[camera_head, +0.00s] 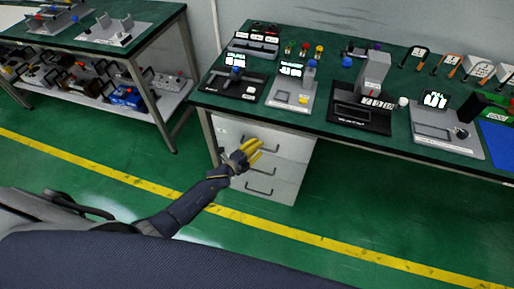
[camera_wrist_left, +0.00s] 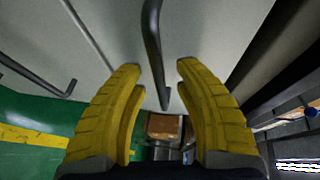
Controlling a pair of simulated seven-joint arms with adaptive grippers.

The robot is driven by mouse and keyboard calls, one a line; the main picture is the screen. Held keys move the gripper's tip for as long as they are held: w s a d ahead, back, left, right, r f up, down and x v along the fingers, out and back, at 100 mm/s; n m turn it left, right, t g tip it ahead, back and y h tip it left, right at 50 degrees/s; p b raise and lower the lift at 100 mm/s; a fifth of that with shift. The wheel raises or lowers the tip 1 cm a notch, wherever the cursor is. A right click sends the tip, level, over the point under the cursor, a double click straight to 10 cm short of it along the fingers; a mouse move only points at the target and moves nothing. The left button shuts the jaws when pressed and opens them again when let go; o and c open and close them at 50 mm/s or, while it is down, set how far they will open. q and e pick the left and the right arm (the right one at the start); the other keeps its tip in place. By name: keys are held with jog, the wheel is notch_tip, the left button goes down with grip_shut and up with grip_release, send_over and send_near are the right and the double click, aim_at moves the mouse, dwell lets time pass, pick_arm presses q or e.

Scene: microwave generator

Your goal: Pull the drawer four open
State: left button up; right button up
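A light grey drawer cabinet (camera_head: 284,178) stands under the green workbench, with several stacked drawers and dark bar handles. No readable number shows, so I cannot tell which drawer is four. My left gripper (camera_head: 251,150) is in front of the upper drawers, its yellow fingers at an upper handle (camera_head: 268,150). In the left wrist view, the fingers of this gripper (camera_wrist_left: 160,70) are apart, and a dark handle (camera_wrist_left: 153,45) runs between them without clear contact on either side. Another handle (camera_wrist_left: 40,84) shows at the left there. The drawers look shut. My right gripper is out of view.
The workbench top (camera_head: 330,123) above the drawers holds several devices and hand tools. A second bench (camera_head: 150,40) with a loaded lower shelf stands at the left. The green floor with a yellow line (camera_head: 300,237) in front of the cabinet is clear.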

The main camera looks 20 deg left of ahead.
pick_arm(q)
jog(key=shift+o, duration=0.2)
grip_shut()
dwell(0.4)
